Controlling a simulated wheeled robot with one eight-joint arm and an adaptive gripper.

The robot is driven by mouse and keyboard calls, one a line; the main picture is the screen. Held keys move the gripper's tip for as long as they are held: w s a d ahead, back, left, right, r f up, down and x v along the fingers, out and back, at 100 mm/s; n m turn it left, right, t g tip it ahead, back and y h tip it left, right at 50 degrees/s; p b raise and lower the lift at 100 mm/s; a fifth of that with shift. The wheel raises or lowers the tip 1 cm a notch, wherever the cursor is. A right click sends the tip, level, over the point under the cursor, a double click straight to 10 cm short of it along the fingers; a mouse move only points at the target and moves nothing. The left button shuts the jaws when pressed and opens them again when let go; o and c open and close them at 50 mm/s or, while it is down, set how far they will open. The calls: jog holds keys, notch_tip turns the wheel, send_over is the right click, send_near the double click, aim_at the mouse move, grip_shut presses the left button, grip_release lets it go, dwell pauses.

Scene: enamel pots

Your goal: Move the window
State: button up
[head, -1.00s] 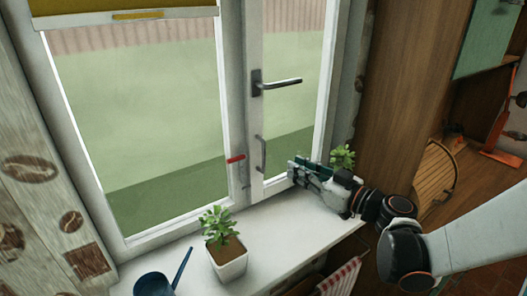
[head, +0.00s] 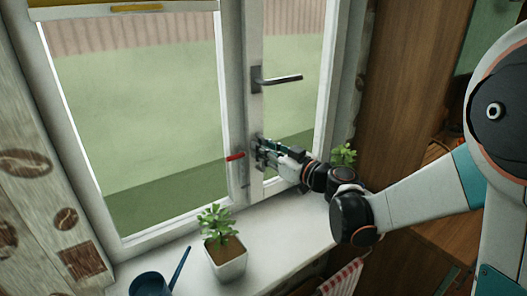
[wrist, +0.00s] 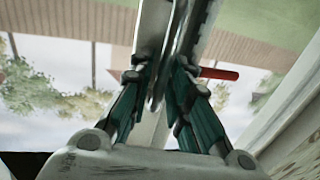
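The window (head: 252,120) has a white frame. Its right sash carries a dark lever handle (head: 278,79) high up. A slim vertical pull handle showed lower on this sash earlier and is now mostly hidden behind my gripper (head: 262,154). In the wrist view, the two green-and-dark fingers of my gripper (wrist: 160,70) stand on either side of a pale metal bar (wrist: 156,88), apparently that handle. The fingertips are very near it, but I cannot tell whether they press on it. A red lever (head: 236,157) sits on the left sash's edge and also shows in the wrist view (wrist: 220,74).
On the white sill (head: 200,262) stand a potted plant (head: 227,256) and a blue pot (head: 150,284) with a long handle. Another small plant (head: 343,155) is right of my gripper. A wooden cabinet side (head: 405,100) bounds the right.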

jog(key=shift+c, duration=0.2)
grip_shut()
jog(key=v, duration=0.6)
jog(key=shift+o, duration=0.2)
grip_release()
